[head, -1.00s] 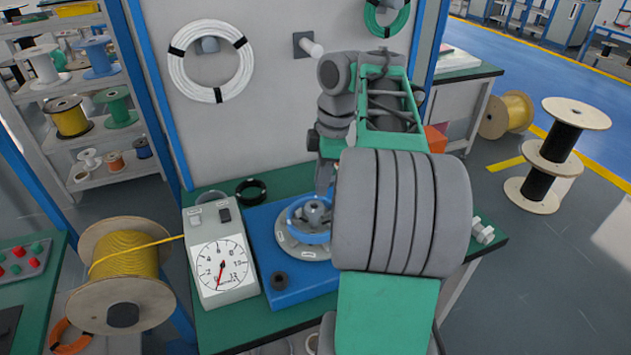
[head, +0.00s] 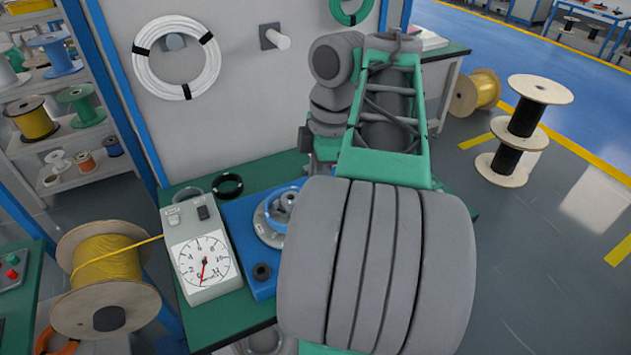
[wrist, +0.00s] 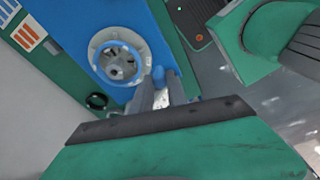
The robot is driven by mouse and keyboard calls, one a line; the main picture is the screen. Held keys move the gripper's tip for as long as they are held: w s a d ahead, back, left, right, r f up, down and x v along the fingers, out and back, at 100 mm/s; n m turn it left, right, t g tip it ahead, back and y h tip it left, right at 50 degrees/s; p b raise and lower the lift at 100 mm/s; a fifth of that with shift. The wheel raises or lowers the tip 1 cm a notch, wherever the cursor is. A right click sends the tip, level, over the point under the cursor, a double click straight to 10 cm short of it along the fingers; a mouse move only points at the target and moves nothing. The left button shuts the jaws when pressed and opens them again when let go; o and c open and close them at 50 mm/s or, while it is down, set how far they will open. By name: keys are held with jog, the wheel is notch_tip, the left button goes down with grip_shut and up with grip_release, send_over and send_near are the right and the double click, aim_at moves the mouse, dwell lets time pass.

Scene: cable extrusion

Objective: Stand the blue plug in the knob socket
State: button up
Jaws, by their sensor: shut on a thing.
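In the wrist view my gripper (wrist: 162,84) is shut on a small blue piece (wrist: 158,75), which looks like the blue plug. Only its rounded end shows clearly between the fingers. The round grey fixture (wrist: 98,48) with a blue ring (wrist: 139,66) and a grey centre knob (wrist: 117,72) lies left of the fingertips in the wrist view. The plug appears beside the ring, not in the centre; its height above the fixture cannot be told. In the head view the fixture (head: 262,226) is partly hidden by my arm, and my gripper is hidden.
The fixture sits on a blue base (head: 240,232) on the green bench. A dial gauge box (head: 200,255) stands left of it, and a black ring (head: 228,186) lies behind. A yellow cable spool (head: 105,270) stands at the left.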

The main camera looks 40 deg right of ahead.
jog(key=shift+f+b, duration=4.05)
jog(key=shift+f, duration=0.05)
grip_shut()
jog(key=w+a, duration=0.5)
jog(key=a, duration=0.7)
jog(key=shift+a, duration=0.3)
jog(key=shift+f+b, duration=5.45)
jog(key=shift+f, duration=0.1)
jog(key=shift+f+b, duration=0.35)
jog(key=shift+f, duration=0.05)
jog(key=o, duration=0.9)
grip_release()
